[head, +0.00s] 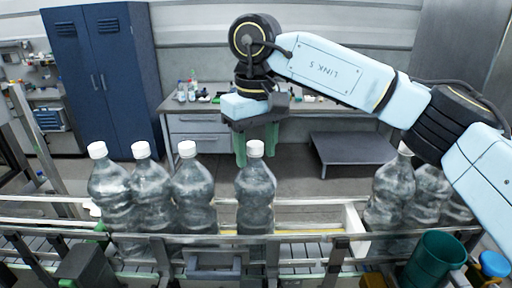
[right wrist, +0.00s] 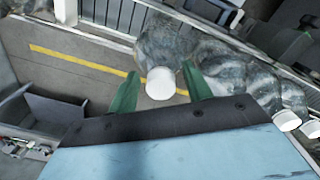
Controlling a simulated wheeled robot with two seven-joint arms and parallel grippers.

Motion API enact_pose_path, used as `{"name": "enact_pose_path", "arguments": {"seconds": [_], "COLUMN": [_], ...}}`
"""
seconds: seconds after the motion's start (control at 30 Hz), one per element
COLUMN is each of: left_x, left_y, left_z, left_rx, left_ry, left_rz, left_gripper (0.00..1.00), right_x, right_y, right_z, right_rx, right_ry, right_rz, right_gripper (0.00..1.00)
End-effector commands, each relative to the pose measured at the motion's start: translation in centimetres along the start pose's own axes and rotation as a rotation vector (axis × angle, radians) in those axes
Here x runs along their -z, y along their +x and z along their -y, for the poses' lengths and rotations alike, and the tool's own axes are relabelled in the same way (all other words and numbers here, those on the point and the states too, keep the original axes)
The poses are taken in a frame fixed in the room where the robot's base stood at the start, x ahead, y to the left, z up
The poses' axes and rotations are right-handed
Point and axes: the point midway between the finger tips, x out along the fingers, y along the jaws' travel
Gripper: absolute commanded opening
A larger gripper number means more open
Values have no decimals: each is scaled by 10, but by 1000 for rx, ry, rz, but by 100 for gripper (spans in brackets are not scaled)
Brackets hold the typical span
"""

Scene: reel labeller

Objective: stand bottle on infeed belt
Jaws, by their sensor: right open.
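Clear bottles with white caps stand upright in a row along the belt line (head: 130,228). One bottle (head: 256,190) stands apart near the middle, with a gap on both sides. My right gripper (head: 257,145) points down at this bottle's neck, its green fingers apart. In the right wrist view a white cap (right wrist: 160,83) lies between the two open fingertips (right wrist: 161,88), with visible space on both sides. I cannot tell how far the fingers are from the neck in depth. The bottles' bases are partly hidden by the front rail. My left gripper is not in view.
Three bottles (head: 195,195) stand close together to the left, and several (head: 393,193) stand to the right. Metal rails (head: 330,237) run along the front. A green cylindrical bin (head: 437,262) is at front right. A blue cabinet (head: 105,75) and workbench (head: 195,125) stand behind.

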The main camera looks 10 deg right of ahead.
Motion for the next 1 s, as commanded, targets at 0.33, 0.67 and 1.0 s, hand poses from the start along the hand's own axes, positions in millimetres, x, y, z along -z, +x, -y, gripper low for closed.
{"name": "enact_pose_path", "arguments": {"seconds": [0.33,0.67,1.0], "left_x": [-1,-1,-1], "left_y": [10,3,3], "left_z": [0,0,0], "left_rx": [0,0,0], "left_ry": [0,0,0], "left_rz": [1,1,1], "left_gripper": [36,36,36], "right_x": [0,0,0], "right_y": [-68,-116,-119], "right_z": [1,0,0], "right_rx": [0,-1,0], "right_ry": [0,0,-1], "right_rz": [-6,-2,-2], "right_gripper": [50,50,50]}}
